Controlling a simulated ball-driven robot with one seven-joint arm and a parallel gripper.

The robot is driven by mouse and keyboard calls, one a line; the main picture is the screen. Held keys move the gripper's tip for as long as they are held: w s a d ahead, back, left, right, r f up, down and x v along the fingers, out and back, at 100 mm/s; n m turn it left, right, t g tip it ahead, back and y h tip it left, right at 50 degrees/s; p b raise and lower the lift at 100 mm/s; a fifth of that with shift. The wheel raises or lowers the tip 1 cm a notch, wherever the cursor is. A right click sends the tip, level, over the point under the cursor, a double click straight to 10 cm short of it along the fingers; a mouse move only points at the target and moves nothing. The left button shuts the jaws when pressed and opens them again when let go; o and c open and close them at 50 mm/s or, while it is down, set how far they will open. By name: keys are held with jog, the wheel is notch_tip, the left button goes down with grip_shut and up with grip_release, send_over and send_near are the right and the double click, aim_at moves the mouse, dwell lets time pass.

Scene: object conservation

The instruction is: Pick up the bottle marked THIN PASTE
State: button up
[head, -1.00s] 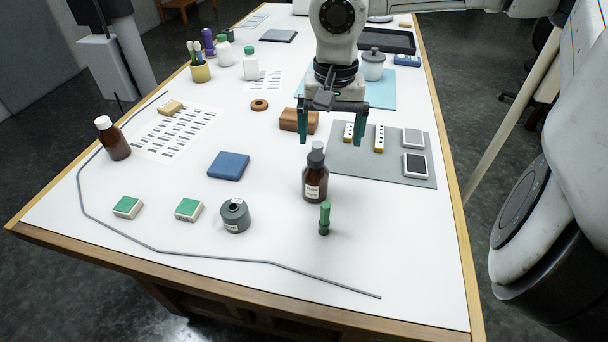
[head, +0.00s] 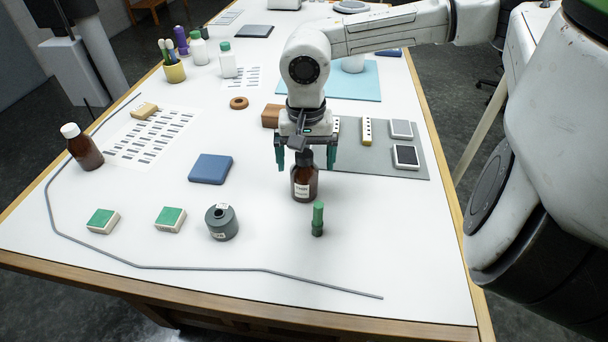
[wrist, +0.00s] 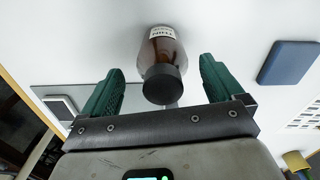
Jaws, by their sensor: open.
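A brown bottle (head: 304,184) with a dark cap and a white label stands upright on the white table; the label's words are too small to read surely in the head view. In the wrist view the bottle (wrist: 166,48) shows its dark cap towards me, with its label at the far side. My gripper (head: 307,163) is open above the bottle, with its green fingers on either side of the cap and apart from it. In the wrist view my gripper (wrist: 158,75) also has nothing between its fingertips except the bottle beyond and between them.
A green peg-like piece (head: 318,219) stands close in front of the bottle. A grey round container (head: 221,223) and a blue block (head: 210,168) are to the left. A grey mat (head: 385,165) lies behind right. Another brown bottle (head: 86,151) with a white cap stands far left.

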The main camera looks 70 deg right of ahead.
aim_at(304, 172)
jog(key=shift+w+a+f+p, duration=0.15)
jog(key=shift+f+p, duration=0.3)
jog(key=shift+f, duration=1.55)
jog(key=c, duration=1.3)
